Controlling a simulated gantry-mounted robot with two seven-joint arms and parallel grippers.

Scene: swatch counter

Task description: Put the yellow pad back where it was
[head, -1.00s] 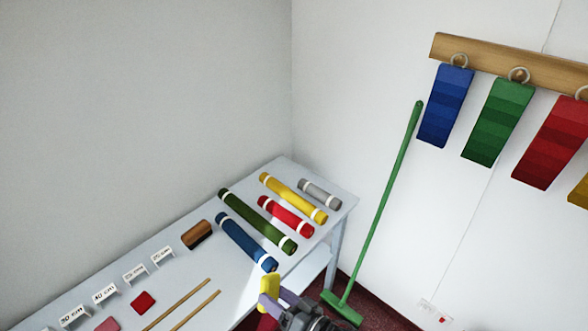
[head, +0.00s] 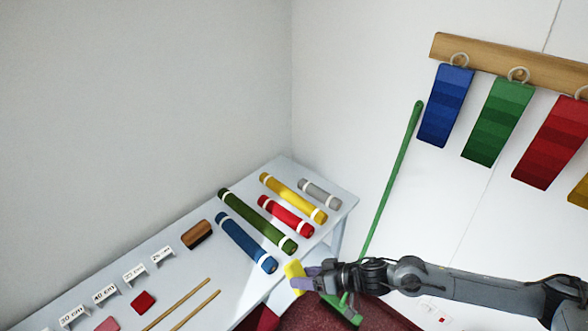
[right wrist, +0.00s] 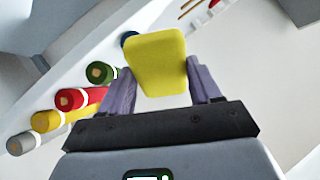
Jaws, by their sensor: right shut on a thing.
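The yellow pad (head: 294,277) is at the tip of my right gripper (head: 301,280), off the front edge of the table in the head view. In the right wrist view the yellow pad (right wrist: 155,62) sits between the two purple fingers of my right gripper (right wrist: 160,82), which is shut on it. The pad is a rounded block. My left gripper is not in view.
The white table (head: 192,293) holds rolls in blue (head: 245,242), green (head: 257,221), red (head: 286,216), yellow (head: 293,197) and grey (head: 320,193). A brown brush (head: 197,235), red pad (head: 143,302), sticks (head: 180,304) and number cards lie leftward. A green broom (head: 390,180) leans on the wall.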

